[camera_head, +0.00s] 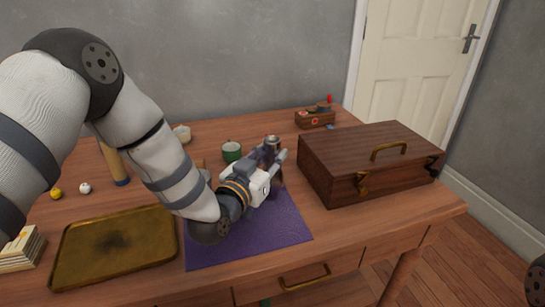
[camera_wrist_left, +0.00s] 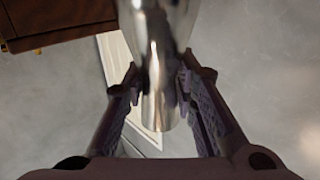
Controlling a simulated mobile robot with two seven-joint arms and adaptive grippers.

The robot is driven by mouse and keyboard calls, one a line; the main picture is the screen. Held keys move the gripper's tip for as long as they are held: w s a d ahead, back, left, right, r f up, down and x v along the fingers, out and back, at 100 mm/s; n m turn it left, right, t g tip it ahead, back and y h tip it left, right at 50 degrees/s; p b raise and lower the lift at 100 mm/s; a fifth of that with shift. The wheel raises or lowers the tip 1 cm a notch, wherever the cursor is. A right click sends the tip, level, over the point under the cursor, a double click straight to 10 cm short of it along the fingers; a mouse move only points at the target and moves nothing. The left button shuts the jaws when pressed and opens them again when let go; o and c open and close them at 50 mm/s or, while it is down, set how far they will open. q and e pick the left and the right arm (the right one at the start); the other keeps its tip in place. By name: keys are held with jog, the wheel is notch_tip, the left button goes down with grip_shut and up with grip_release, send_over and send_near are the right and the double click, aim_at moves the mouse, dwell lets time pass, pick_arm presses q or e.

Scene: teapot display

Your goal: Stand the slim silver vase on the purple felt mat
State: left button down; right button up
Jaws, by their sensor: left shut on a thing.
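The slim silver vase shows its top (camera_head: 272,141) just above my left gripper in the head view. In the left wrist view the shiny vase (camera_wrist_left: 160,45) stands between the two fingers. My left gripper (camera_head: 272,158) is shut on it, over the far part of the purple felt mat (camera_head: 245,239). The vase looks about upright. Its lower part is hidden behind the gripper in the head view, so I cannot tell whether it touches the mat. My right gripper is not in view.
A large wooden case (camera_head: 325,170) stands right of the mat. A brass tray (camera_head: 115,277) lies to the left. A green cup (camera_head: 231,151) and a pale cup (camera_head: 182,134) stand behind. A small wooden box (camera_head: 315,121) is at the back. Bare wood lies in front of the case.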

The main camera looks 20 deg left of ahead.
pick_arm(q)
jog(key=shift+r, duration=0.1)
jog(key=shift+f, duration=0.2)
jog(key=c, duration=1.3)
grip_release()
jog(key=shift+r, duration=0.15)
jog(key=shift+s+r, duration=0.1)
jog(key=shift+s, duration=0.2)
jog(key=s+a+p, duration=0.1)
jog(key=s+a, duration=0.1)
jog(key=s, duration=0.9)
jog(key=shift+s, duration=0.15)
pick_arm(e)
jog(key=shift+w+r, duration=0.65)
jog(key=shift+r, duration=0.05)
